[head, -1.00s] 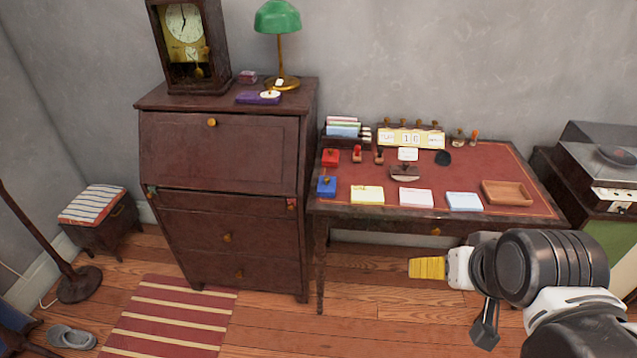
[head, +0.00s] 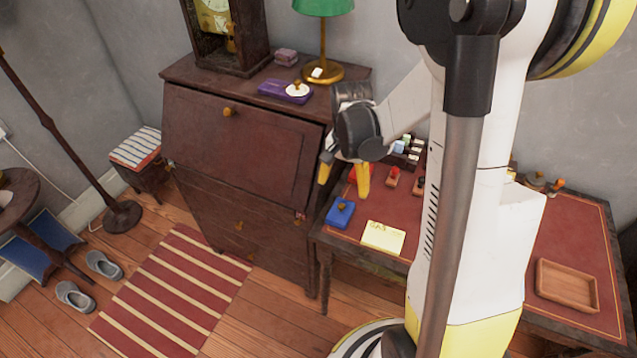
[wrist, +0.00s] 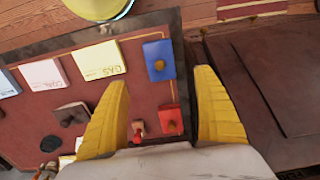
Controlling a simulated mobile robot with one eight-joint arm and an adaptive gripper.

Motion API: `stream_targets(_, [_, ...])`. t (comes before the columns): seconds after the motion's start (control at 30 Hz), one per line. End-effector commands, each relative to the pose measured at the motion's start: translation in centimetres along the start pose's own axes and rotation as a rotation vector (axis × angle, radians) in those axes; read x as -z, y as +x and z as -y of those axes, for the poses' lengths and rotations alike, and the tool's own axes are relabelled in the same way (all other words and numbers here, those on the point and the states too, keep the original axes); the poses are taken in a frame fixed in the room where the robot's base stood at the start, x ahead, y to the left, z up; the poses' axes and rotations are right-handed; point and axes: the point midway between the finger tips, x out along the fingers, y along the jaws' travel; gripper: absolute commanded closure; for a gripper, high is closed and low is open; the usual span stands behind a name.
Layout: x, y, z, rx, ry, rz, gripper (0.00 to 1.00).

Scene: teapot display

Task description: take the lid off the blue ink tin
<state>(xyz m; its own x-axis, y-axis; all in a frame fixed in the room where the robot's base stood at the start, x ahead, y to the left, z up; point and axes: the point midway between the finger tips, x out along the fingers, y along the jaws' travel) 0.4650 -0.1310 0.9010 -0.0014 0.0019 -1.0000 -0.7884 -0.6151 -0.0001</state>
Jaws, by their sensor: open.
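The blue ink tin (head: 341,212) stands on the red desk top near its left front corner. Its lid is on, with a small brass-coloured knob (wrist: 158,65) in the middle. My gripper (head: 343,180) is open, its yellow fingers pointing down above the left end of the desk, just behind the blue tin in the head view. In the wrist view the blue tin (wrist: 157,53) lies just beyond the gap between my fingertips (wrist: 160,78), apart from both. A red tin (wrist: 173,115) with a similar knob shows between the fingers.
The taller dark bureau (head: 240,130) stands close on the left of the desk. A yellow note pad (head: 383,236) lies beside the blue tin, and a stamp (head: 392,177) stands behind. A wooden tray (head: 568,285) is at the right. My arm hides the desk's middle.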

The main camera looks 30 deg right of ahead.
Motion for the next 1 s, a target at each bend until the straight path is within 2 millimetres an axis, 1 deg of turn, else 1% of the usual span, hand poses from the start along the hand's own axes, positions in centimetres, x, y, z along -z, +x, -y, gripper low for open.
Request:
stream_targets(0.3, [0.1, 5.0, 0.0, -0.001, 0.001, 0.001, 0.21])
stream_targets(0.47, [0.1, 6.2, 0.0, 0.000, 0.001, 0.000, 0.21])
stream_targets(0.53, [0.2, 7.0, 0.1, 0.000, 0.001, 0.000, 0.21])
stream_targets(0.73, [0.4, 10.2, 0.1, 0.000, 0.000, 0.000, 0.21])
stream_targets(0.83, [0.4, 10.8, 0.1, 0.000, 0.000, 0.000, 0.21])
stream_targets(1.0, [0.4, 10.6, 0.1, 0.000, 0.000, 0.000, 0.21])
